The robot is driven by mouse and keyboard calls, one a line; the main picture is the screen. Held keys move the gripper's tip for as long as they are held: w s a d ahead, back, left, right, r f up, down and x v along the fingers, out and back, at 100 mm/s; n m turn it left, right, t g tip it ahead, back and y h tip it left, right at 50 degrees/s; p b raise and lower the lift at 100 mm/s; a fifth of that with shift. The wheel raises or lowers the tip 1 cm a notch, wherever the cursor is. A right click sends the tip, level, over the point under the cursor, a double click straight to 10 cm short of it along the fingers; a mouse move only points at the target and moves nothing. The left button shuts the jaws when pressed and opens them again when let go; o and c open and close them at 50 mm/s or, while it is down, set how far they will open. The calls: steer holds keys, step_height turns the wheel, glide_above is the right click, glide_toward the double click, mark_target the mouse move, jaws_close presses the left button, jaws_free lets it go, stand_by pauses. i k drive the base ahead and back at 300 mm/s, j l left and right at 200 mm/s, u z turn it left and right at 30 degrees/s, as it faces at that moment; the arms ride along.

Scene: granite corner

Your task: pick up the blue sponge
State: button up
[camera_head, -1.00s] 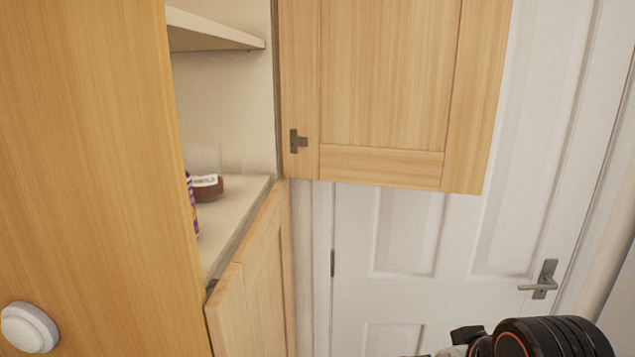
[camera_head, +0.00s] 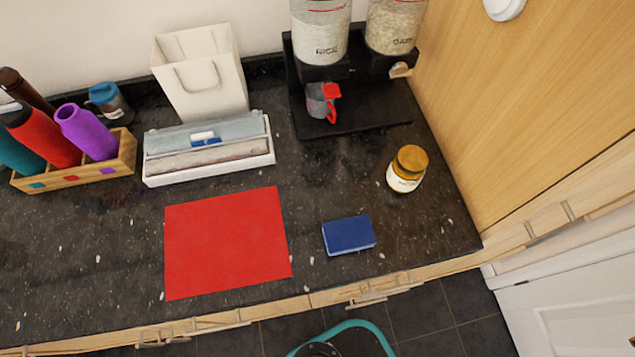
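The blue sponge (camera_head: 348,236) lies flat on the dark granite counter (camera_head: 110,270), near its front edge. It is just right of a red mat (camera_head: 226,243), with a small gap between them. Nothing covers the sponge. My gripper is not in the head view now. A teal curved part shows at the bottom edge, below the counter front.
A jar with a yellow lid (camera_head: 407,169) stands right of the sponge. Behind are a black dispenser stand (camera_head: 355,108) with a mug (camera_head: 322,101), a white tray (camera_head: 208,169), a paper bag (camera_head: 201,80) and a bottle crate (camera_head: 75,178). A wooden panel (camera_head: 535,90) bounds the right.

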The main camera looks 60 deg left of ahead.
mark_target(348, 235)
steer(key=k+j+u, duration=0.2)
steer(key=u, duration=1.8)
